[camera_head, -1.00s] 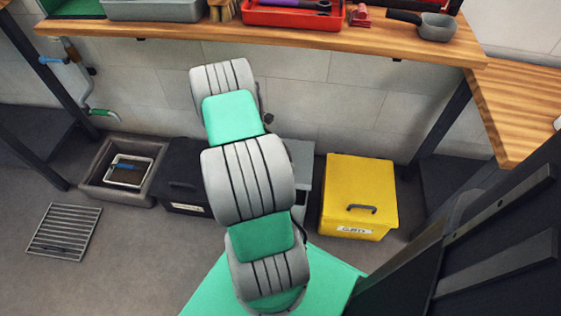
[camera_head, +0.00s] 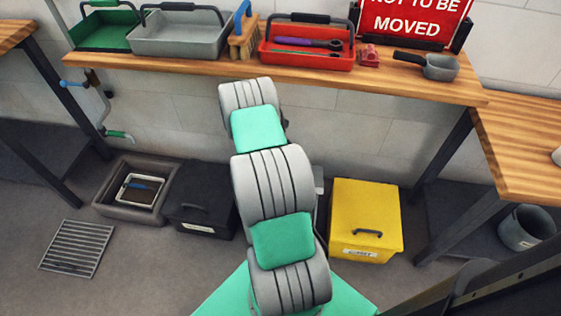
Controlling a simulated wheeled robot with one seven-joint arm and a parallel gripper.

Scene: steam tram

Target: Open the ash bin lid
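Lidded bins stand on the floor against the wall, under the wooden bench. A black bin (camera_head: 203,187) with a small white label is left of my arm, its lid shut. A yellow bin (camera_head: 366,210) with a dark handle and a white label is right of my arm, also shut. A grey bin (camera_head: 319,184) is almost wholly hidden behind my arm. The labels are too small to read, so I cannot tell for sure which is the ash bin. My arm rises through the middle of the view, and my gripper is not visible.
The bench (camera_head: 180,70) bears a green tray (camera_head: 103,30), a grey tray (camera_head: 178,35), a red tray (camera_head: 300,59), a brush (camera_head: 243,40) and a pot (camera_head: 440,67). A floor grate (camera_head: 77,248) lies left. A grey bucket (camera_head: 526,227) stands under the right table.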

